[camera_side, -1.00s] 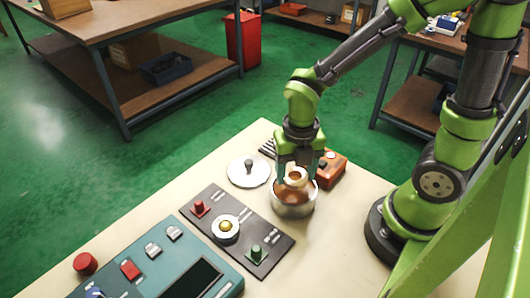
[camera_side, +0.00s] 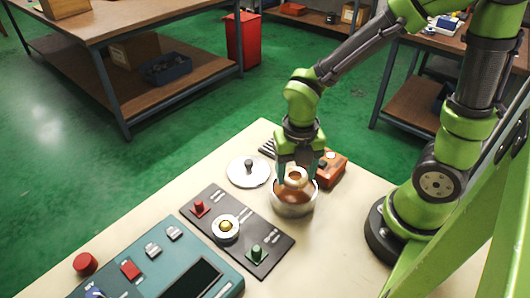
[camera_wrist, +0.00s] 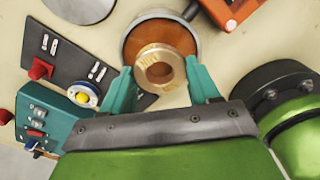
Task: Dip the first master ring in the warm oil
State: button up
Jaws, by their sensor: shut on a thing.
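My gripper (camera_side: 297,172) points down over the metal oil pot (camera_side: 293,210) and is shut on a brass-coloured ring (camera_side: 296,175). In the wrist view the ring (camera_wrist: 160,69) sits between the two teal fingers, its hole facing the camera. Brown oil (camera_wrist: 158,33) shows inside the pot's bright rim, behind the ring. In the side view the ring is at the pot's mouth. I cannot tell whether its lower edge touches the oil.
A white lid (camera_side: 248,171) with a dark knob lies left of the pot. An orange box (camera_side: 331,169) stands close on the right. A dark panel (camera_side: 238,230) with red and green posts and a teal console (camera_side: 160,270) lie in front. The table's right front is bare.

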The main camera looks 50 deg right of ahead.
jog(key=shift+r, duration=0.1)
dwell(0.3)
jog(key=shift+r, duration=0.9)
